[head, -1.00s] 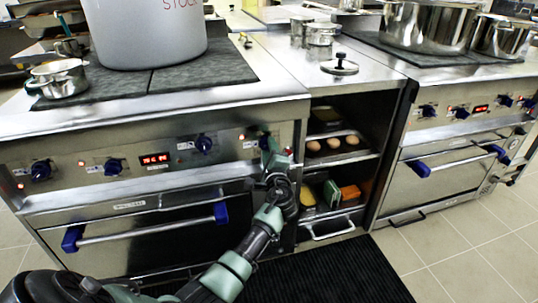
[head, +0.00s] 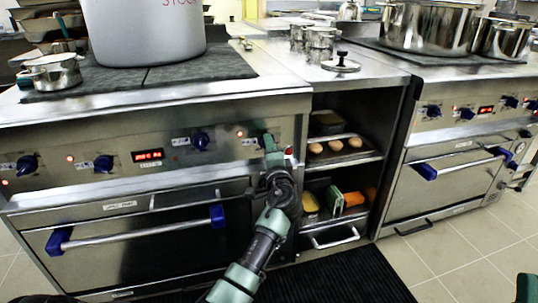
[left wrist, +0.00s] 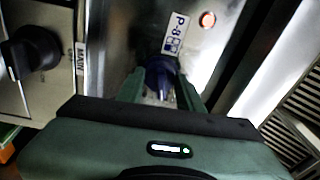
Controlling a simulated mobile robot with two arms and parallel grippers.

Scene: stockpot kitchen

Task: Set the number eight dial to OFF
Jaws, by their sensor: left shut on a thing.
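The number eight dial (left wrist: 160,75) is a dark blue knob below the P-8 label (left wrist: 177,32) in the left wrist view. My left gripper (left wrist: 161,92) is shut on it, with one green finger on each side. In the head view the left gripper (head: 270,146) is at the right end of the left stove's control panel (head: 225,147) and mostly hides this dial. I cannot read the dial's pointer against any mark.
A lit red lamp (left wrist: 207,19) is beside the label. A black knob (left wrist: 35,52) marked MAIN is at the left in the wrist view. Another blue dial (head: 200,140) is left of the gripper. The oven handle (head: 140,229) runs below the panel. Open shelves (head: 345,160) stand at the right.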

